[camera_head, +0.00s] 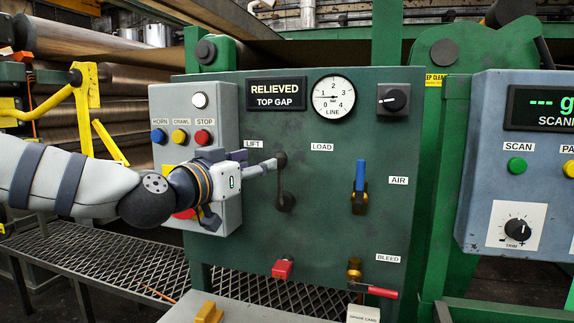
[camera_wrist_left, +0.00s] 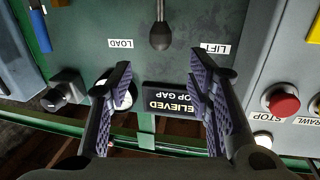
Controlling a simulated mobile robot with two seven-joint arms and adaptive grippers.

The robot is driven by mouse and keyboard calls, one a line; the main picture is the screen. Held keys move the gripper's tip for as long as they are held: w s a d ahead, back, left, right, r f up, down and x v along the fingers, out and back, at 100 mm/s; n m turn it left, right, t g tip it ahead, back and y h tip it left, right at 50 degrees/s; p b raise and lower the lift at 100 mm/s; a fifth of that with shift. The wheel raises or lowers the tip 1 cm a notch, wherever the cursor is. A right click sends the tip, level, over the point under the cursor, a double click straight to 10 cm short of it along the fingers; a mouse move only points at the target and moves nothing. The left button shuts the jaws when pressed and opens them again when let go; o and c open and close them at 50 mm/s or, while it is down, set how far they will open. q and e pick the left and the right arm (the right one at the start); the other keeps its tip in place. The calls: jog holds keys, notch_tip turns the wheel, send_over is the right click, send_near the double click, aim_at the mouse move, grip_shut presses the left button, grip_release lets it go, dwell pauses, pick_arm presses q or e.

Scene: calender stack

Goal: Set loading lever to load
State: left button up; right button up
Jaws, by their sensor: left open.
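The loading lever has a dark round knob (camera_head: 281,158) above its pivot on the green panel. It stands near upright, between the LIFT label (camera_head: 254,144) on the left and the LOAD label (camera_head: 322,147) on the right. In the left wrist view, which is upside down, the knob (camera_wrist_left: 160,38) shows beyond the fingertips, between their lines. My left gripper (camera_head: 272,164) reaches in from the left, its fingertips close to the knob. Its fingers (camera_wrist_left: 162,75) are open with nothing between them; contact with the knob cannot be told. My right gripper is not in view.
A display (camera_head: 275,94) reads RELIEVED, TOP GAP, beside a round gauge (camera_head: 333,97). A blue-handled AIR valve (camera_head: 360,178) stands right of the lever. A grey button box (camera_head: 190,110) lies behind my left wrist. A red-handled BLEED valve (camera_head: 372,290) sits low right.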

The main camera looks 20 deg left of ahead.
aim_at(281, 159)
pick_arm(q)
jog(key=x, duration=0.3)
jog(key=f+b+x, duration=0.1)
jog(key=x, duration=0.6)
jog(key=shift+f+b, duration=0.3)
jog(key=shift+b, duration=0.1)
jog(key=shift+w+d+r, duration=0.1)
jog(key=shift+w+r, duration=0.1)
jog(key=shift+w, duration=0.3)
jog(key=shift+r, duration=0.1)
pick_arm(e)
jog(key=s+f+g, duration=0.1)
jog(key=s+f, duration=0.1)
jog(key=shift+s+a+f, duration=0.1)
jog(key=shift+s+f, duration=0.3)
pick_arm(q)
grip_shut()
